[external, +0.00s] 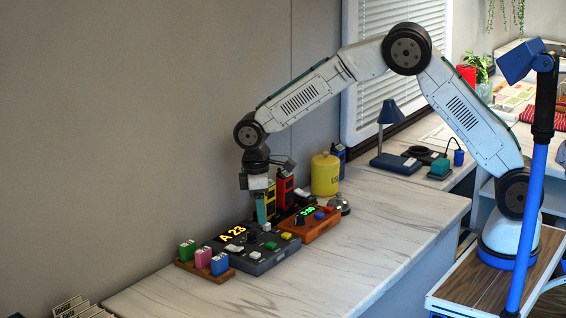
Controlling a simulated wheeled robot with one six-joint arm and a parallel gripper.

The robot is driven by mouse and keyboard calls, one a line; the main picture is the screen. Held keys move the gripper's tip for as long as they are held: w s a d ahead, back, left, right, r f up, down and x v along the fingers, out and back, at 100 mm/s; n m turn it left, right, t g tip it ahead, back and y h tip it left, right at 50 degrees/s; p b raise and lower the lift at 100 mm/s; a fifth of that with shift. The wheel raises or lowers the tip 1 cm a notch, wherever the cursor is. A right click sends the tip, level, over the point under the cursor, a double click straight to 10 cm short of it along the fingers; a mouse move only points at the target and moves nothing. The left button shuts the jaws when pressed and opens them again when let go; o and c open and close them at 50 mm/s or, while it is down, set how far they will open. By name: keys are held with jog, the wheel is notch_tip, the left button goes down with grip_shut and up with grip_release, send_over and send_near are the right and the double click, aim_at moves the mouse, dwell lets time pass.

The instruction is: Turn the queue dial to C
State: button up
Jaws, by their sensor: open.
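The dark grey queue console (262,262) sits on the marble counter by the wall, with a yellow lit display (232,233) reading "A 23". It carries white, green and yellow buttons. A dark round shape (251,238) beside the display looks like its dial, but it is too small to read its pointer or letters. My gripper (262,219) points down just above the back of the console, with a teal finger showing. It is open, and I see nothing held. I cannot tell whether its fingertips touch the console.
An orange-brown timer unit (318,228) with a green display stands close right of the console, a bell (339,205) beyond it. A yellow canister (325,176) and red box (284,190) stand behind. Green, pink and blue blocks (203,258) sit left. The counter front is clear.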

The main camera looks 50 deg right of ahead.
aim_at(252, 233)
jog(key=w+r, duration=0.1)
jog(key=w+a+r+t, duration=0.1)
jog(key=shift+w, duration=0.35)
jog(key=shift+s+d+f+n, duration=0.15)
jog(key=shift+f+n, duration=0.1)
jog(key=shift+n, duration=0.15)
notch_tip(252, 233, down, 7)
jog(key=shift+f, duration=0.2)
jog(key=c, duration=1)
